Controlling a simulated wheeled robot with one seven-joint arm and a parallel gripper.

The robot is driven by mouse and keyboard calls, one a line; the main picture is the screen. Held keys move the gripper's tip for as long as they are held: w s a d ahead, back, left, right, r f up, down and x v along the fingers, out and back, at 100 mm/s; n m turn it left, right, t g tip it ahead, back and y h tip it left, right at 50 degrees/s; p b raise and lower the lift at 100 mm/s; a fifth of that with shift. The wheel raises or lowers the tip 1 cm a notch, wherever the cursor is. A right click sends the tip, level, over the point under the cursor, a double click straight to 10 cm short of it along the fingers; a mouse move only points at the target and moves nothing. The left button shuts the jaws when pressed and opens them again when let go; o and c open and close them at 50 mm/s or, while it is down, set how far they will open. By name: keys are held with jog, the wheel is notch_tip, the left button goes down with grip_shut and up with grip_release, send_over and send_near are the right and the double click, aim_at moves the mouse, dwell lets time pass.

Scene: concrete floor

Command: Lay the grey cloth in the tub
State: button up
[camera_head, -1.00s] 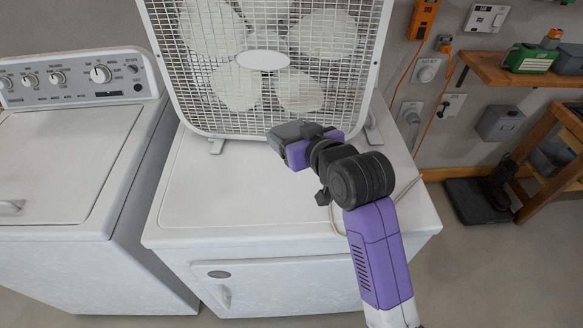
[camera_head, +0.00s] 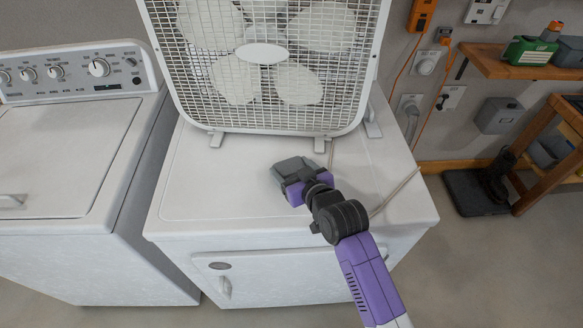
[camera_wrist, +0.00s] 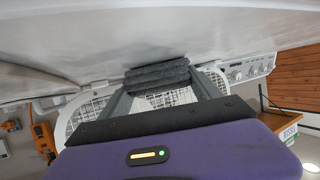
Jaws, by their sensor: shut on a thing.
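The grey cloth (camera_wrist: 158,74) is a folded, layered bundle in the wrist view, pinched between the two grey fingertips of my gripper (camera_head: 287,170). In the head view my gripper is over the white top of the right-hand machine, in front of the fan. The cloth is hard to tell from the grey fingers there, and I cannot tell whether it touches the top. I cannot make out a tub in any view.
A white box fan (camera_head: 262,75) stands at the back of the white machine (camera_head: 235,185). A washer (camera_head: 60,160) with a knobbed panel stands at left. A cord lies at the right of the top. A wooden shelf (camera_head: 505,66) hangs at right.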

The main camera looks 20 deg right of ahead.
jog(key=shift+f, duration=0.2)
jog(key=o, duration=1.3)
jog(key=shift+o, duration=0.2)
jog(key=shift+r, duration=0.1)
jog(key=shift+r, duration=0.15)
jog(key=shift+s, duration=0.3)
jog(key=b+v, duration=0.1)
jog(key=v, duration=1)
jog(key=shift+s+r, duration=0.1)
jog(key=shift+s, duration=0.1)
